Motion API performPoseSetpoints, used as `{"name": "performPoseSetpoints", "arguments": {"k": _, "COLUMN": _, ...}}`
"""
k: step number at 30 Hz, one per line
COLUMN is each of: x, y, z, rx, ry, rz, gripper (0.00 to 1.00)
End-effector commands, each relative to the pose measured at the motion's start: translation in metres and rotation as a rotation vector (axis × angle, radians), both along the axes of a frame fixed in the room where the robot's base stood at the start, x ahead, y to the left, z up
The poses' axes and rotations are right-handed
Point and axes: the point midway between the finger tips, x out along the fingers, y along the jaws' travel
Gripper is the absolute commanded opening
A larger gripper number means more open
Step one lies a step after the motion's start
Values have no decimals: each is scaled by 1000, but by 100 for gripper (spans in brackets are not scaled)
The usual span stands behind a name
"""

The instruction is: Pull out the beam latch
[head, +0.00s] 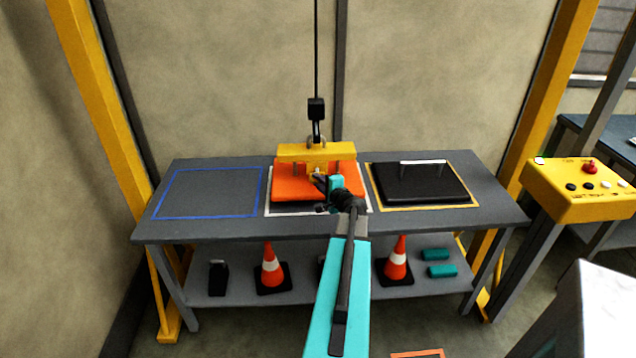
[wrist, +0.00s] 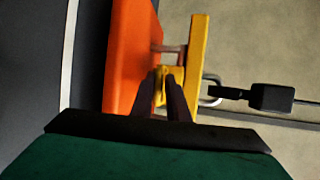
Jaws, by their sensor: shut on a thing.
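The yellow lifting beam (head: 290,152) hangs from the hoist hook (head: 317,130) just above the orange block (head: 288,182) on the table's middle square. In the wrist view the picture is turned sideways, with the orange block (wrist: 130,50) at left and the yellow beam (wrist: 199,50) right of it. The small yellow beam latch (wrist: 178,72) sits between them. My gripper (wrist: 168,82) has its two dark fingers closed on the latch. In the head view my gripper (head: 318,182) reaches the front of the beam and partly covers the latch.
A black lidded plate with a handle (head: 418,185) lies in the yellow-outlined square at right. The blue-outlined square (head: 208,193) at left is empty. A yellow control box (head: 580,190) stands at far right. Cones (head: 271,268) stand on the lower shelf.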

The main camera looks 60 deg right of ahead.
Motion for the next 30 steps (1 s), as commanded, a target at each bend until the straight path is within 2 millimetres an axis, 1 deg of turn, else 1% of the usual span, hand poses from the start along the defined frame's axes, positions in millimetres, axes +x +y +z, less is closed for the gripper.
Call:
{"name": "performPoseSetpoints", "arguments": {"k": 1, "x": -4, "y": 7, "z": -7, "rx": -2, "ry": 9, "rz": 2, "gripper": 0}}
{"name": "performPoseSetpoints", "arguments": {"k": 18, "x": -31, "y": 45, "z": -7, "rx": -2, "ry": 10, "rz": 2, "gripper": 0}}
{"name": "performPoseSetpoints", "arguments": {"k": 23, "x": -35, "y": 50, "z": -7, "rx": 0, "ry": 10, "rz": 3, "gripper": 0}}
{"name": "performPoseSetpoints", "arguments": {"k": 30, "x": -33, "y": 52, "z": -6, "rx": 2, "ry": 9, "rz": 9, "gripper": 0}}
